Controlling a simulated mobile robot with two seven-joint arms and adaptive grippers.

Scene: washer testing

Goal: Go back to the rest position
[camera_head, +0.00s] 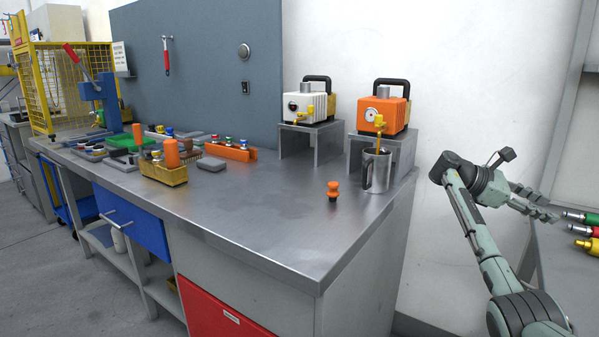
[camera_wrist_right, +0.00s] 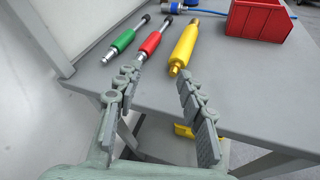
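My right gripper (camera_head: 546,207) is at the right of the head view, off the right end of the workbench and close to a grey side table (camera_head: 556,262). In the right wrist view its two fingers (camera_wrist_right: 157,88) are spread apart with nothing between them. Beyond the fingertips, a green-handled tool (camera_wrist_right: 124,40), a red-handled tool (camera_wrist_right: 150,42) and a yellow tool (camera_wrist_right: 184,48) lie on the side table, apart from the fingers. My left gripper is not in view.
A red bin (camera_wrist_right: 262,20) stands on the side table.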

